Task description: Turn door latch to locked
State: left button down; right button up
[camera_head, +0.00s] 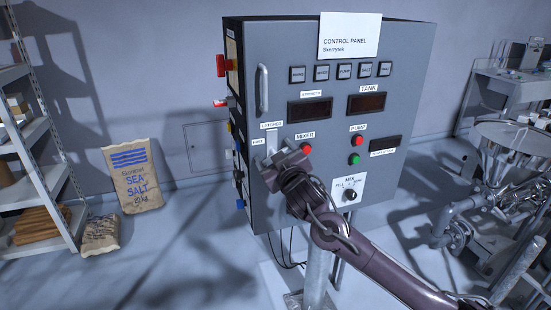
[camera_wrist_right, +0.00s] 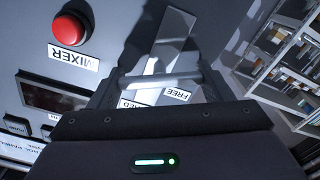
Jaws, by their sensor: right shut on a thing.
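The grey control panel cabinet (camera_head: 300,190) stands in the middle of the head view. My right gripper (camera_head: 272,163) is shut on the latch's handle bar, which shows crosswise between the fingers in the wrist view (camera_wrist_right: 160,80). My left gripper is out of view.
The red mixer button (camera_head: 306,149) is just right of my right gripper. A vertical door handle (camera_head: 263,90) is above the latch. A shelf (camera_head: 35,150) and salt sack (camera_head: 133,178) stand left; a metal hopper (camera_head: 510,145) stands right.

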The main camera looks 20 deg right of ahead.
jog(key=n+b, duration=0.3)
jog(key=n, duration=0.3)
jog(key=shift+f, duration=0.2)
jog(key=n+b, duration=0.1)
jog(key=n, duration=0.2)
jog(key=shift+f, duration=0.1)
jog(key=shift+n+b, duration=1.3)
jog(key=shift+n, duration=0.6)
jog(key=o, duration=1)
